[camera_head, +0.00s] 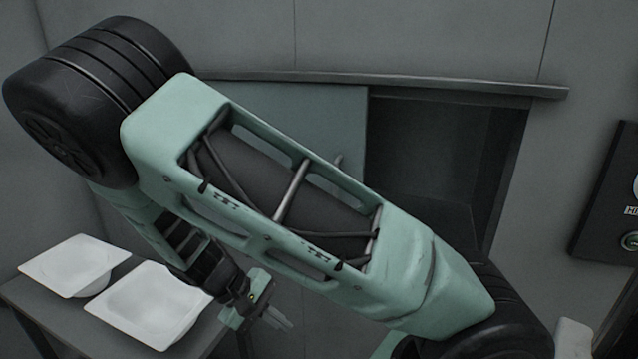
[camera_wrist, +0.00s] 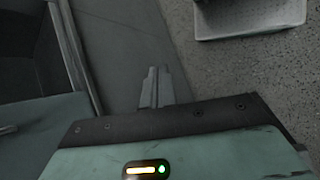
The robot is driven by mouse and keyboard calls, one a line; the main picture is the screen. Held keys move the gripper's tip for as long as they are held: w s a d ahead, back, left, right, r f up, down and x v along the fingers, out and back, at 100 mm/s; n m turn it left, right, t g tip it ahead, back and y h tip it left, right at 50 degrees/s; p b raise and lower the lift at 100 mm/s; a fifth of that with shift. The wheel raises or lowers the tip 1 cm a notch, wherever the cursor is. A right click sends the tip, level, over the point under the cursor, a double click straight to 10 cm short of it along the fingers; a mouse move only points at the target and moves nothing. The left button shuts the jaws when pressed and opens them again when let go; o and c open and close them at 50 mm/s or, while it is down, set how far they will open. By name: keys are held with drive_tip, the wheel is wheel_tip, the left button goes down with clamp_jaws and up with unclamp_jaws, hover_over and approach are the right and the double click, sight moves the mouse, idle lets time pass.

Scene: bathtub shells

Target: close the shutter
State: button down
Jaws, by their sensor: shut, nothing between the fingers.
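The shutter (camera_head: 320,112) is a flat grey-green panel under a long rail on the wall. It covers the left part of a wall opening (camera_head: 445,150). The right part of the opening is uncovered and dark inside. My arm hides the lower part of the shutter. My gripper (camera_head: 278,319) is low in front of the wall, below the shutter and right of the white tub shells. Its fingers are together and empty. The wrist view shows the closed fingertips (camera_wrist: 155,87) over a plain grey surface, touching nothing that I can make out.
Two white tub shells, one at the left (camera_head: 75,265) and one nearer the gripper (camera_head: 150,305), sit on a dark table (camera_head: 60,318). One shell (camera_wrist: 250,18) shows in the wrist view. The rail (camera_head: 460,85) runs above the opening. A dark wall panel (camera_head: 605,205) is at the right.

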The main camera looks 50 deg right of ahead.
drive_tip(key=w+d+r+m+h+p, duration=0.1)
drive_tip(key=w+d+r+h, duration=0.25)
drive_tip(key=d, duration=0.25)
drive_tip(key=w+d+r+m+h+p, duration=0.1)
drive_tip(key=w+d+r+h+p, duration=0.15)
drive_tip(key=w+d+r, duration=0.2)
drive_tip(key=w+r+m+t+h+p, duration=0.1)
drive_tip(key=w+r+t+h, duration=0.1)
drive_tip(key=w+r+h, duration=0.65)
drive_tip(key=s+d+y+p, duration=0.2)
drive_tip(key=s+d+p, duration=0.5)
drive_tip(key=d, duration=0.4)
drive_tip(key=shift+s+d+r+y, duration=0.15)
drive_tip(key=shift+s+r+y, duration=0.2)
drive_tip(key=shift+r, duration=0.05)
